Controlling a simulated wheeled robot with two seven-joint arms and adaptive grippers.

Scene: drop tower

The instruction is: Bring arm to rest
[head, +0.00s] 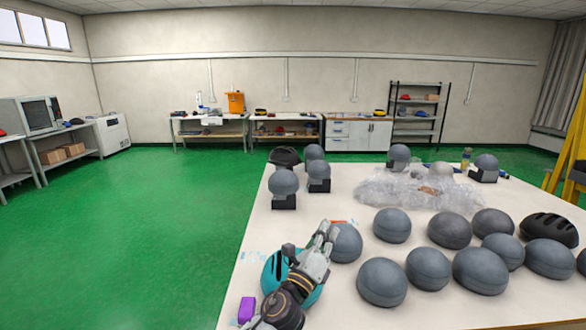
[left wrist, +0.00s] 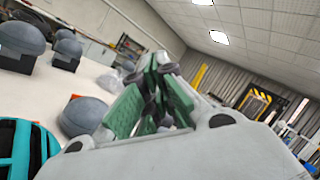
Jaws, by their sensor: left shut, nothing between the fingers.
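My left gripper (head: 326,234) is over the left part of the white table (head: 258,230), just above or beside a grey dome-shaped headform. In the left wrist view, its green-padded fingers (left wrist: 150,105) are drawn together with nothing between them. A teal helmet (head: 272,272) lies on the table under and beside my left arm, partly hidden by it. The helmet also shows at the lower left of the left wrist view (left wrist: 30,150). The nearest grey headform (head: 346,243) is right beside the gripper; whether they touch cannot be told. My right gripper is not in view.
Several grey domes (head: 428,268) crowd the table's right front, with a black helmet (head: 549,228). Clear plastic wrap (head: 415,190) lies behind. Headforms on black stands (head: 284,188) stand at the back left. A purple block (head: 246,310) is near the left edge. Green floor (head: 170,220) at left is clear.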

